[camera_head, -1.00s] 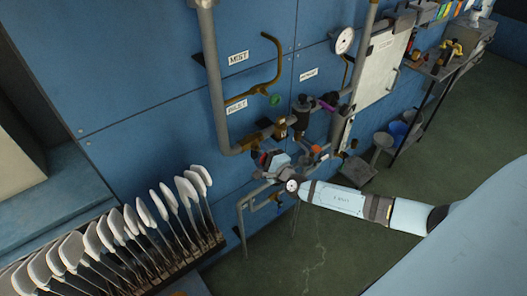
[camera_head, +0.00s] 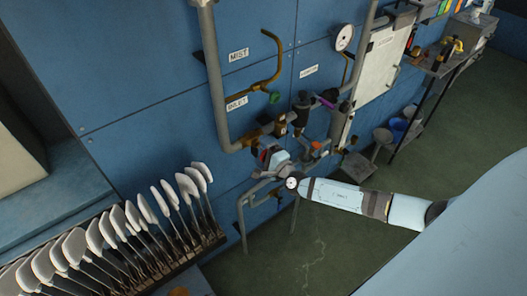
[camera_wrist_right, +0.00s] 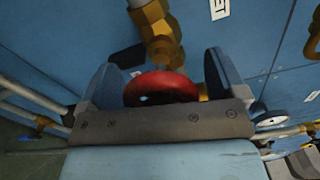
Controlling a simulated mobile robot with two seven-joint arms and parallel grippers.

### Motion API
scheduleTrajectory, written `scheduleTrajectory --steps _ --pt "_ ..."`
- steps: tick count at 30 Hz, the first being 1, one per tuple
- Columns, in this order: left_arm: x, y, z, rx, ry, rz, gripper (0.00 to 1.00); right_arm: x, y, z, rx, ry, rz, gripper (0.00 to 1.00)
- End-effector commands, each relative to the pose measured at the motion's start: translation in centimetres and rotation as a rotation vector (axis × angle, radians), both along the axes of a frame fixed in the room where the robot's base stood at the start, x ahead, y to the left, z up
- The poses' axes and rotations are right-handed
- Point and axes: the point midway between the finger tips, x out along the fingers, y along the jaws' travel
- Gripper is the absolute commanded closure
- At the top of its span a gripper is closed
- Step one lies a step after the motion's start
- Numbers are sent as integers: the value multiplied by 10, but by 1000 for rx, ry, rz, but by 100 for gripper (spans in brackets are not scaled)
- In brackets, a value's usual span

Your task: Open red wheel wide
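The red wheel (camera_wrist_right: 160,88) sits on a brass valve body (camera_wrist_right: 158,38) in the right wrist view. My right gripper (camera_wrist_right: 165,80) has one finger on each side of the wheel. The fingers are apart, and a gap shows at the right finger; whether the left finger touches the rim I cannot tell. In the head view my right gripper (camera_head: 266,156) is at the pipework low on the blue wall, with only a little red of the wheel (camera_head: 262,156) showing. The gripper hides most of the wheel there. My left gripper is not in view.
Grey pipe (camera_head: 219,90), a green knob (camera_head: 274,98) and a gauge (camera_head: 345,37) are on the wall around the valve. A rack of white paddle-shaped boards (camera_head: 105,230) stands at the lower left. Green floor (camera_head: 320,240) is clear below.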

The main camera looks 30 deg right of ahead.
Motion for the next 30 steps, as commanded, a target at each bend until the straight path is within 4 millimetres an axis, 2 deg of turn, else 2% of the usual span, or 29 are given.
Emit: scheduleTrajectory --steps 7,11,24,30 --pt "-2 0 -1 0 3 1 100 -1 0 0 1 0 0 10" --pt "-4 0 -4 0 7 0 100 -13 -1 -1 1 1 0 10" --pt "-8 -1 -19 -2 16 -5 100 -107 -9 -3 0 3 1 10" --pt "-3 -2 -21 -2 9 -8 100 -132 -10 -1 0 1 0 10"
